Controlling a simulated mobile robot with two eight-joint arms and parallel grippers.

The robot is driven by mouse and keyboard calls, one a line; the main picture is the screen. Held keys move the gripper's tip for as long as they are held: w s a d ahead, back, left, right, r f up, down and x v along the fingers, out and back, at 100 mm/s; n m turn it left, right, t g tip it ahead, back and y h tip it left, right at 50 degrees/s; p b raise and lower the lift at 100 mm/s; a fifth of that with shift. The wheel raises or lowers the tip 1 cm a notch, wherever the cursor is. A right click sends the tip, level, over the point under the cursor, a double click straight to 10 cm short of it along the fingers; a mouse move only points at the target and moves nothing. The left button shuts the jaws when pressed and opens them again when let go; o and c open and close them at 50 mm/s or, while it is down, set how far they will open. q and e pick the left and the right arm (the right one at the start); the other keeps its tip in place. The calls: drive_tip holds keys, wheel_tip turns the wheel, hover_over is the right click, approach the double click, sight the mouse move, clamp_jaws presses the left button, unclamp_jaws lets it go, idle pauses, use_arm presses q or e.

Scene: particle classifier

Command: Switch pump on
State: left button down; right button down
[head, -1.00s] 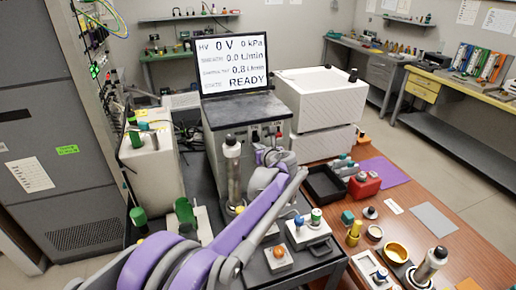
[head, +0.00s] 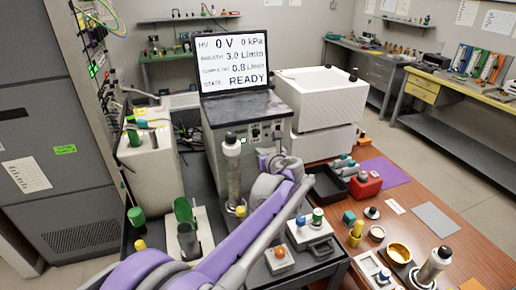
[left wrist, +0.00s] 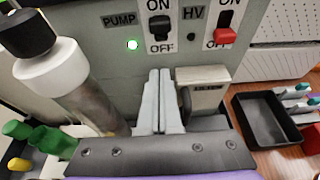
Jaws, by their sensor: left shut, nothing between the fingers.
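The pump switch (left wrist: 160,27) is a black lever between ON and OFF labels, on the grey front panel of the instrument (head: 225,128). Its cap sits toward the ON end. My right gripper is not in view.
The red HV switch (left wrist: 223,34) is right of the pump switch, its cap near OFF. A metal cylinder with a dark cap (head: 231,165) stands left of my gripper. A black tray (head: 326,187) lies to the right. The monitor (head: 234,64) reads 3.0 L/min and READY.

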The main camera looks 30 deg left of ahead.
use_arm(q)
drive_tip(key=v, duration=0.6)
drive_tip(key=shift+d+r, duration=0.15)
drive_tip(key=shift+d, duration=0.1)
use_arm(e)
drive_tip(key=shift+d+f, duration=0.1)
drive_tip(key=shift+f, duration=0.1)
use_arm(q)
drive_tip(key=shift+s, duration=0.1)
